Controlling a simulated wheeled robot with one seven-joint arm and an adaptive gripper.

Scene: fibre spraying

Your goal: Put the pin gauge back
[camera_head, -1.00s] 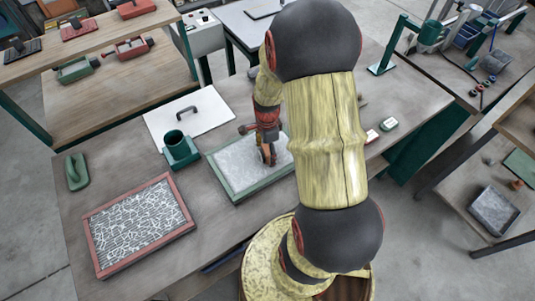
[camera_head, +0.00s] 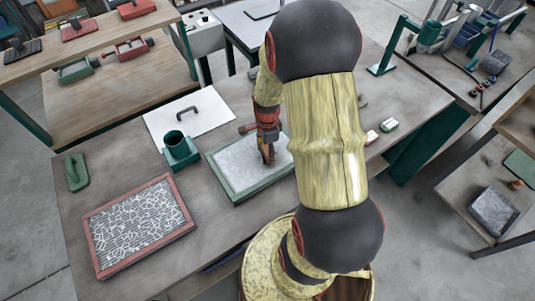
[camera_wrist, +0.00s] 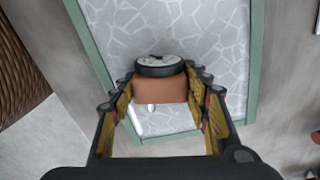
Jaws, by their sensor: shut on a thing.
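The pin gauge shows in the wrist view as a copper-brown block with a round, dark-rimmed pale dial (camera_wrist: 160,66). My gripper (camera_wrist: 160,88) is shut on it, with one finger on each side of the block. In the head view my gripper (camera_head: 268,154) points down over the green-framed panel (camera_head: 232,191), which has a pale, cracked-pattern surface. The gauge is hard to make out there. I cannot tell whether its underside touches the panel. The green frame also shows in the wrist view (camera_wrist: 252,60).
A red-framed panel (camera_head: 92,243) lies at front left, with a green hand tool (camera_head: 76,172) behind it. A green cup on a base (camera_head: 181,152) stands beside the green frame. A white board with a dark handle (camera_head: 215,119) lies behind. Small items (camera_head: 389,125) sit at right.

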